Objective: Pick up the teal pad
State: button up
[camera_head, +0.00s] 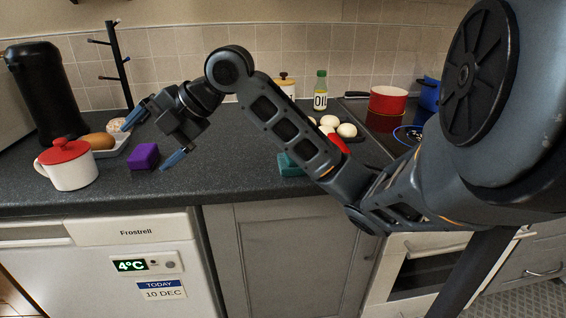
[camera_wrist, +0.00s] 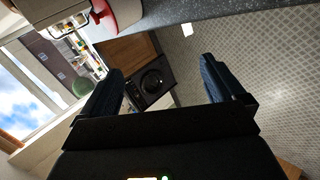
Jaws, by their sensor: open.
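The teal pad (camera_head: 289,165) lies on the dark worktop (camera_head: 230,182) in the head view, partly hidden behind my arm. My gripper (camera_head: 150,143) is open and empty, held above the worktop at the left, well to the left of the pad. One blue fingertip is near a purple block (camera_head: 144,156); I cannot tell whether they touch. In the wrist view my gripper's two dark blue fingers (camera_wrist: 160,85) stand wide apart with nothing between them. The pad does not show in the wrist view.
A white mug with a red lid (camera_head: 68,165), a black flask (camera_head: 45,90) and a mug tree (camera_head: 118,60) stand left. Eggs (camera_head: 346,130), a red item (camera_head: 338,143), an oil bottle (camera_head: 320,92) and a red pot (camera_head: 388,100) are right. The front middle worktop is clear.

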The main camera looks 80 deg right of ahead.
jog(key=s+d+f+n+g+h, duration=0.2)
jog(key=s+d+g, duration=0.3)
jog(key=s+d, duration=0.65)
jog(key=g+h, duration=0.1)
jog(key=g, duration=0.3)
send_over(291, 161)
jog(key=d, duration=0.3)
jog(key=shift+w+a+f+n, duration=0.25)
jog(key=shift+f+n, duration=0.05)
jog(key=shift+n, duration=0.1)
jog(key=shift+s+d+f+g, duration=0.15)
jog(key=shift+s+g, duration=0.15)
jog(key=f, duration=0.7)
jog(key=shift+w+d+f, duration=0.2)
jog(key=shift+w+d, duration=0.05)
jog(key=shift+d, duration=0.15)
jog(key=c, duration=1.1)
jog(key=shift+r, duration=0.15)
jog(key=shift+c, duration=0.2)
